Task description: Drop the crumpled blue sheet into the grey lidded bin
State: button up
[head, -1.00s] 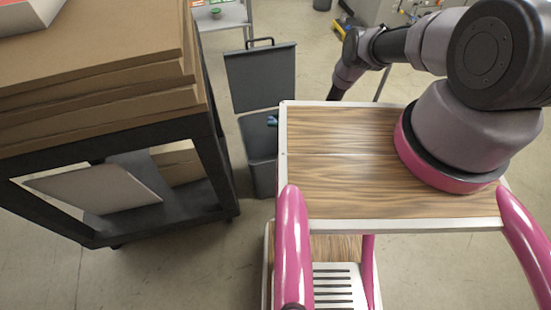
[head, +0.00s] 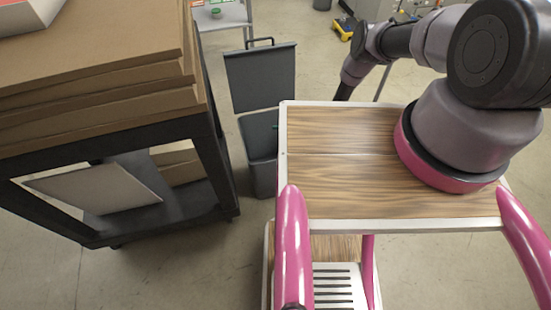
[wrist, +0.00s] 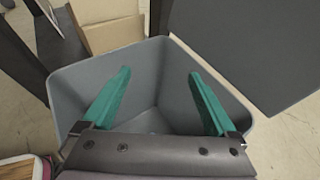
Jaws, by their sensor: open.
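The grey bin (head: 263,176) stands on the floor between the dark cart and my wood-topped base, its dark lid (head: 261,78) raised at the back. In the wrist view, the bin (wrist: 72,84) gapes below my gripper (wrist: 159,73), and the lid (wrist: 250,45) is at the upper right. My gripper's two teal fingers are spread wide over the opening, with nothing between them. I see no crumpled blue sheet in either current view. The near part of the bin's inside is hidden behind my gripper body.
A dark cart (head: 222,172) stacked with brown boards (head: 100,85) stands close to the bin's left. A pale panel (head: 100,188) leans on its lower shelf. A yellow item (head: 343,30) lies on the floor farther back. Floor is open behind the lid.

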jog(key=v, duration=0.7)
jog(key=shift+d, duration=0.25)
jog(key=shift+s+r, duration=0.1)
jog(key=shift+s, duration=0.05)
